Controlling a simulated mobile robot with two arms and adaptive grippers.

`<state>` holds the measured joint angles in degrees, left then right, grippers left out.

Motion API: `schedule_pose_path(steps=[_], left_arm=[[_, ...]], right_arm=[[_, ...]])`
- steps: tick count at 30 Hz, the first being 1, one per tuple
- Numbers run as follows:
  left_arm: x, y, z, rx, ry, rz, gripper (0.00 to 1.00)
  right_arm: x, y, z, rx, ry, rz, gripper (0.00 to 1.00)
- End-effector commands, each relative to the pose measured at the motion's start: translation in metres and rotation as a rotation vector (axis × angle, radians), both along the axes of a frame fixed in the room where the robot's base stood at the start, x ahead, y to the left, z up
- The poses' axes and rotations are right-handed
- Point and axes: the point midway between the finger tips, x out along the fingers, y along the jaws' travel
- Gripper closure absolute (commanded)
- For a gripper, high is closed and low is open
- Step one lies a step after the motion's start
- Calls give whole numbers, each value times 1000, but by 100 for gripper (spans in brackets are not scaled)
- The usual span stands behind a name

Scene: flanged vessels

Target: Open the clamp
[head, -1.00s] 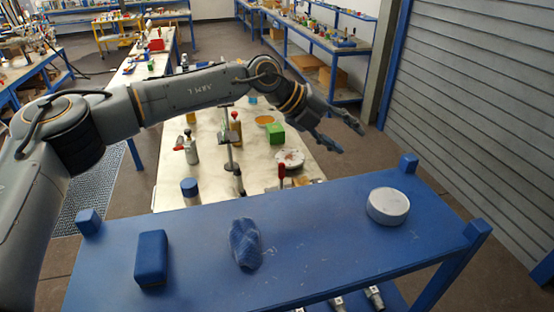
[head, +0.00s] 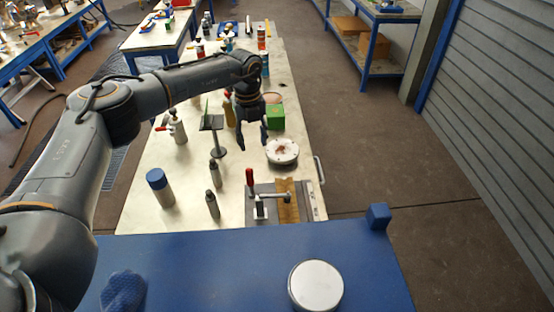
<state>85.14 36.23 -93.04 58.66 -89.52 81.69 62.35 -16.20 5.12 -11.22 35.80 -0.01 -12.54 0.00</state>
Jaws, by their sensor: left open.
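The clamp (head: 262,208) is a small toggle clamp with an upright red handle (head: 249,178). It is on a dark plate at the near right part of the pale worktable (head: 180,210). Its bar reaches right, over a tan strip (head: 285,212); whether it presses on the strip is hard to tell. My left gripper (head: 253,146) points down above the worktable, beyond the clamp and apart from it. Its two fingers are spread and empty. My right gripper is out of view.
A white flanged disc (head: 282,150) and a green box (head: 275,117) are close to my left gripper. Grey cylinders (head: 212,205), a blue-capped bottle (head: 160,187) and a stand (head: 213,124) are to the left. A blue shelf top (head: 220,265) with a white round lid (head: 316,286) is in front.

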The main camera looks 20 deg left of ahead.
Motion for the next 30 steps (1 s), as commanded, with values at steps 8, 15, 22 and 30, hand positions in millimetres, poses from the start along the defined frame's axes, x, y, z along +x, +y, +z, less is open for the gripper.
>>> schedule_pose_path(steps=[8,15,22,30], left_arm=[[-5,10,-31,21,18,18,54],[-5,8,-83,19,17,16,54],[-4,9,-128,18,11,15,54],[-5,9,-140,17,12,15,54]], right_arm=[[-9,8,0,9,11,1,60],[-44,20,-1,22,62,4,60],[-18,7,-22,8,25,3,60],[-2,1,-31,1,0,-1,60]])
